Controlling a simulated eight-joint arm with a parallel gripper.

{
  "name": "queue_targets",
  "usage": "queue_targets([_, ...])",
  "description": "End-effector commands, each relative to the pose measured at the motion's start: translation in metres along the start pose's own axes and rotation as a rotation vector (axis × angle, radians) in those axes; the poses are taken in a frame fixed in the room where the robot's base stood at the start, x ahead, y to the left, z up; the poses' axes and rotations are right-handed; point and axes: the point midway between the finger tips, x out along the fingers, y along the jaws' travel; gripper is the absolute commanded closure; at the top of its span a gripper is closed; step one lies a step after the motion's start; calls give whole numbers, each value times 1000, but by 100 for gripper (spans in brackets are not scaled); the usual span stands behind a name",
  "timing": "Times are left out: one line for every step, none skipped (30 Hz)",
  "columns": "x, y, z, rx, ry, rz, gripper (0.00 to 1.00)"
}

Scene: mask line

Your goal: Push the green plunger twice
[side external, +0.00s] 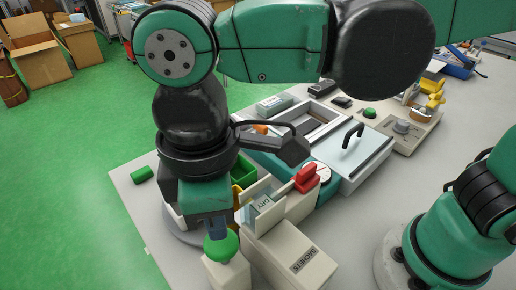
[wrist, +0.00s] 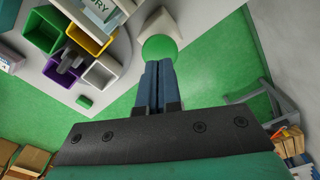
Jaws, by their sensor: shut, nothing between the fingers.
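The green plunger (side external: 222,247) is a round green knob on top of a pale post (side external: 229,273) at the table's near edge in the side external view. In the wrist view the plunger (wrist: 159,49) shows just beyond my fingertips. My gripper (side external: 215,233) points down with its blue-grey fingers closed together and empty. In the wrist view my gripper (wrist: 152,64) has its tips at the knob's edge. The fingertips are over or against the knob; I cannot tell whether they touch it.
A box marked SACHETS (side external: 300,262) stands right beside the post. A red handle (side external: 306,178) and a steel-lidded unit (side external: 352,165) lie behind. Coloured bins (wrist: 88,30) sit to the left in the wrist view.

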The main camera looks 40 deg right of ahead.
Motion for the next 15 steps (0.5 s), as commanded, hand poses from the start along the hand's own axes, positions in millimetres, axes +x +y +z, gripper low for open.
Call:
queue_targets([0,0,0,0,0,0,100])
queue_targets([0,0,0,0,0,0,100])
queue_targets([0,0,0,0,0,0,100])
queue_targets([0,0,0,0,0,0,100])
queue_targets([0,0,0,0,0,0,100])
queue_targets([0,0,0,0,0,0,100])
queue_targets([0,0,0,0,0,0,100])
queue_targets([0,0,0,0,0,0,100])
queue_targets([0,0,0,0,0,0,100])
queue_targets([0,0,0,0,0,0,100])
queue_targets([0,0,0,0,0,0,100])
queue_targets([1,0,0,0,0,0,100])
queue_targets([2,0,0,0,0,0,100])
queue_targets([3,0,0,0,0,0,100])
queue_targets([5,0,0,0,0,0,100])
